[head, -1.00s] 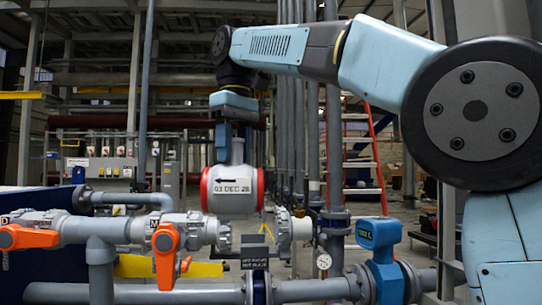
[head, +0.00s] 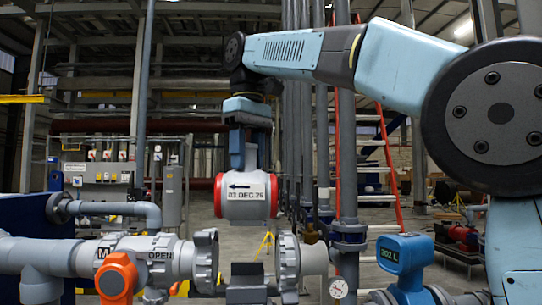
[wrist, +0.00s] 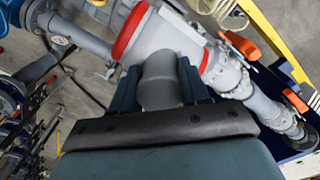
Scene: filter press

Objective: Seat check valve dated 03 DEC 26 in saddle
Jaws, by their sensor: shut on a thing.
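The check valve (head: 246,207) is a grey body with red end rings, a left-pointing arrow and the date 03 DEC 26 on its label. My gripper (head: 249,150) is shut on the neck at its top and holds it upright in the air. In the wrist view, the gripper (wrist: 160,88) grips the grey neck, with the valve (wrist: 165,38) beyond it. The saddle (head: 247,282) is a dark block below the valve, between two flanged pipe ends. There is clear air between valve and saddle.
The left flange (head: 205,260) and right flange (head: 288,268) bound the gap. An orange valve handle (head: 117,278) is at left, a blue meter (head: 405,262) reading 202 L at right, and a small round gauge (head: 338,288) beside it.

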